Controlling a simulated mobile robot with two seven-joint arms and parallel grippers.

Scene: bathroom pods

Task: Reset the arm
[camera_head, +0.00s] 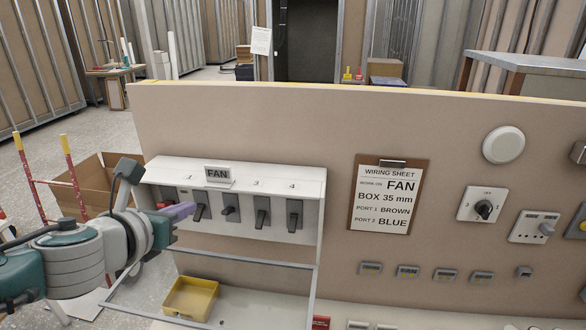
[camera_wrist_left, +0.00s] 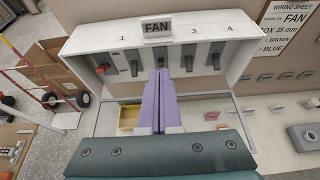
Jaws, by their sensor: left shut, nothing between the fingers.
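My left arm comes in from the left in the head view. My left gripper (camera_head: 190,208) has purple fingers and is shut and empty, in front of the white switch box (camera_head: 240,176). In the left wrist view the closed fingers (camera_wrist_left: 160,78) point up at the box, just below the second lever position. The box carries a FAN sign (camera_head: 217,174), number labels and several black levers (camera_head: 262,213). I cannot tell whether the fingertips touch a lever. My right gripper is not in view.
A beige panel holds a wiring sheet (camera_head: 387,196), a rotary switch (camera_head: 483,208) and sockets (camera_head: 535,226). A yellow bin (camera_head: 191,298) sits below the box, near a grey frame (camera_head: 240,260). A cardboard box (camera_head: 88,185) and red-yellow posts stand at left. Open floor lies behind.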

